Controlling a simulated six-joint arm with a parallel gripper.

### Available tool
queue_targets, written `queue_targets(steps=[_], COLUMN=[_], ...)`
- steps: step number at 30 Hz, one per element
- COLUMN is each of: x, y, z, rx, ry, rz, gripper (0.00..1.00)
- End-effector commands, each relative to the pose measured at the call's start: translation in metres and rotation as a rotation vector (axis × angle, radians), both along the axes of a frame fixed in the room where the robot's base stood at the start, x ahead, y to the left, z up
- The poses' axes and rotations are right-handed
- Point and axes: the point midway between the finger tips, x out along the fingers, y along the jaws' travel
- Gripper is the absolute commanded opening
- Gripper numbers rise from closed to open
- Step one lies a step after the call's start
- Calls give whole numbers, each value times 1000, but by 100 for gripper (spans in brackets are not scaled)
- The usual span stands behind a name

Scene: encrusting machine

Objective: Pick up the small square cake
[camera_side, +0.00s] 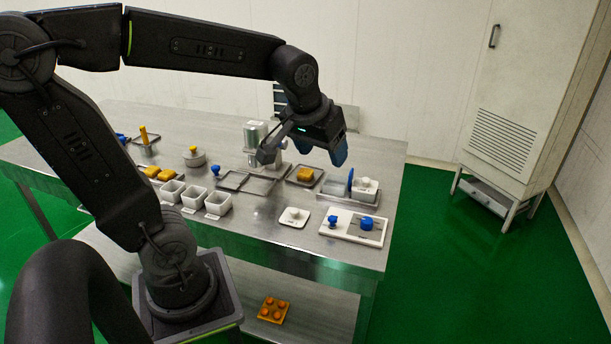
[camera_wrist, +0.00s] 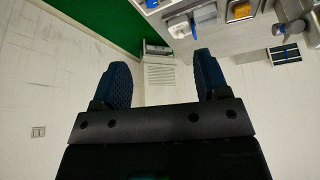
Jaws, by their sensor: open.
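A small orange-yellow square cake (camera_side: 305,174) lies on a dark square tray (camera_side: 318,182) near the back right of the steel table. An orange-yellow block, which looks like the same cake, also shows at the top right of the wrist view (camera_wrist: 241,11). My gripper (camera_side: 339,152) is above the table, a little right of the cake and higher than it. In the wrist view my gripper (camera_wrist: 162,72) has its two blue fingers wide apart with nothing between them.
Empty trays (camera_side: 247,184) lie left of the cake. A container with a blue upright piece (camera_side: 350,182) stands at its right. A white board with blue knobs (camera_side: 352,226) lies in front. White bins (camera_side: 192,198) and a silver machine (camera_side: 256,137) stand to the left.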

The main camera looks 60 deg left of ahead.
Motion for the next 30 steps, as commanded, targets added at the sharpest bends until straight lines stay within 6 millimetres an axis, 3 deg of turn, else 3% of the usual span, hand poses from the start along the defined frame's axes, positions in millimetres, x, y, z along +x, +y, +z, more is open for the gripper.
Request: queue_targets(steps=[3, 9, 15, 18, 22, 30], x=[41, 92, 117, 120, 120, 120], y=[48, 136, 224, 255, 277, 294], z=[-11, -47, -100, -122, -138, -174], rx=[-10, -19, -17, -15, -13, -13], ry=[27, 46, 44, 40, 33, 37], rz=[213, 557, 863, 966, 1042, 1064], gripper=[68, 68, 68, 68, 68, 68])
